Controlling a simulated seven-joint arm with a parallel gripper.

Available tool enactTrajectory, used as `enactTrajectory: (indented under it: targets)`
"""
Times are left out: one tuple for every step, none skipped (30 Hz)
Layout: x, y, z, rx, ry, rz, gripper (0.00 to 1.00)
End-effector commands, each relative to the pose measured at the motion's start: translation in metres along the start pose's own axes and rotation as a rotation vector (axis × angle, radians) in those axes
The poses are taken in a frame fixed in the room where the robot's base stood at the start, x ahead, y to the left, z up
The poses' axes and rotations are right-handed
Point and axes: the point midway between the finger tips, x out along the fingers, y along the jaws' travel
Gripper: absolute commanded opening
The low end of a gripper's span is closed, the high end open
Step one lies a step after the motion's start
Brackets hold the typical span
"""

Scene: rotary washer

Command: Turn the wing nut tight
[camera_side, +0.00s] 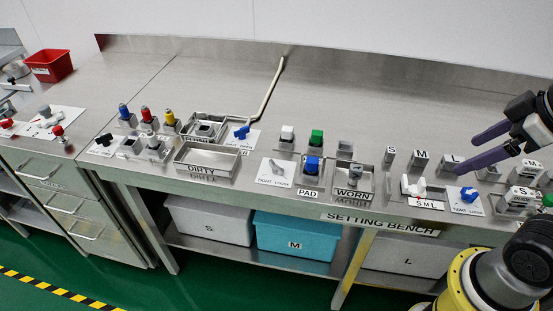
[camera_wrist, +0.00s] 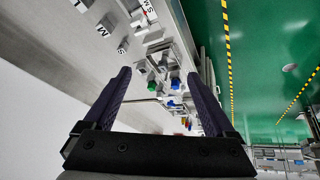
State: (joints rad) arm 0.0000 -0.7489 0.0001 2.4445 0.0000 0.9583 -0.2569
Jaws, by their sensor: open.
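A blue wing-shaped knob (camera_side: 468,194) stands on a white plate marked TIGHT and LOOSE at the right of the bench. A grey wing-shaped knob (camera_side: 275,169) stands on a similar plate near the middle front. I cannot tell which is the wing nut. My gripper (camera_side: 467,154) is open and empty, its two dark purple fingers spread above the right part of the bench, apart from both knobs. In the wrist view, my gripper (camera_wrist: 160,74) frames a small blue part between its fingers; I cannot tell which.
Blocks marked S and M (camera_side: 420,161) stand beneath and left of my fingers. A green block (camera_side: 316,138), a blue block (camera_side: 312,164) and the WORN tray (camera_side: 349,192) occupy the middle. The rear bench is mostly clear.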

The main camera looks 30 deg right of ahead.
Motion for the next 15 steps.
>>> enactTrajectory:
  targets:
    - [-0.009,0.003,-0.013,-0.068,0.011,0.003,0.9]
    - [-0.013,0.005,-0.02,-0.114,0.01,0.002,0.9]
    - [-0.019,0.007,-0.031,-0.179,0.008,0.0,0.9]
    - [-0.022,0.009,-0.04,-0.228,0.004,-0.003,0.9]
    - [-0.025,0.01,-0.049,-0.275,0.001,-0.007,0.9]
    - [-0.029,0.012,-0.062,-0.339,-0.005,-0.013,0.9]
    - [-0.031,0.013,-0.072,-0.387,-0.009,-0.018,0.9]
    - [-0.033,0.014,-0.082,-0.436,-0.015,-0.025,0.9]
    - [-0.034,0.015,-0.096,-0.5,-0.023,-0.034,0.9]
    - [-0.034,0.015,-0.107,-0.549,-0.029,-0.043,0.9]
    - [-0.033,0.016,-0.118,-0.596,-0.035,-0.051,0.9]
    - [-0.032,0.016,-0.133,-0.661,-0.045,-0.064,0.9]
    - [-0.03,0.016,-0.145,-0.709,-0.051,-0.074,0.9]
    - [-0.027,0.015,-0.157,-0.757,-0.058,-0.085,0.9]
    - [-0.023,0.014,-0.172,-0.818,-0.067,-0.1,0.9]
